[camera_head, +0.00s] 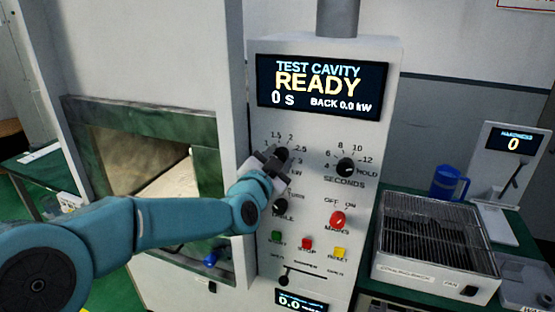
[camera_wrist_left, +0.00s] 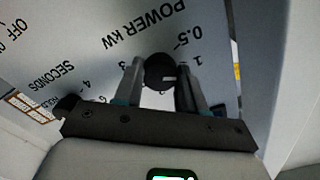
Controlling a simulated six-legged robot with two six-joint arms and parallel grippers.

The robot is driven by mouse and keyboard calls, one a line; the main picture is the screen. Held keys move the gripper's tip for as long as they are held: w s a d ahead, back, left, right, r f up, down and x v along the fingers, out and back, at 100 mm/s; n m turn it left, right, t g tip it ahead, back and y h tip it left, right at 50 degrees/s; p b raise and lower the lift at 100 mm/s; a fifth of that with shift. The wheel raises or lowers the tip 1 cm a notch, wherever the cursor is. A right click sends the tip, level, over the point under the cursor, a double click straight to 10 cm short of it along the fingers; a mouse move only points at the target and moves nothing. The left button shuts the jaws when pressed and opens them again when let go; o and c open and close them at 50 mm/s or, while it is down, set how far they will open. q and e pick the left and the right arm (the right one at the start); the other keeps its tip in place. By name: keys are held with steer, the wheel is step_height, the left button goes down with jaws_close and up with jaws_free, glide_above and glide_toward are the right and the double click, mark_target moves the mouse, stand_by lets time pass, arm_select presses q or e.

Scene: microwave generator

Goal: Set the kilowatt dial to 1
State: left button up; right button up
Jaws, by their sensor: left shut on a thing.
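The kilowatt dial (camera_head: 282,153) is a black round knob on the upper left of the white control panel, with printed numbers around it. My left gripper (camera_head: 271,161) reaches it from the lower left and is shut on it, partly covering it and its scale. In the left wrist view the dial (camera_wrist_left: 160,71) sits between the two fingers of my left gripper (camera_wrist_left: 161,75). A short white mark on its face points to the right of that picture, near the printed 1; its exact setting is hard to read. My right gripper is not in view.
The display (camera_head: 322,87) reads READY, 0 s and 0.0 kW. The seconds dial (camera_head: 346,167) is to the right, with the red mains knob (camera_head: 337,219) below it. Several coloured buttons and a slider sit lower. An open cavity (camera_head: 130,165) is at left; a wire-topped tray (camera_head: 437,240) is at right.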

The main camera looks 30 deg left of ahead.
arm_select(q)
steer(key=o, duration=1.1)
steer(key=b+v, duration=0.1)
steer(key=v, duration=1.5)
steer(key=shift+s+f+b, duration=0.1)
steer(key=shift+s+b, duration=0.1)
steer(key=shift+b, duration=0.15)
steer(key=shift+a, duration=0.1)
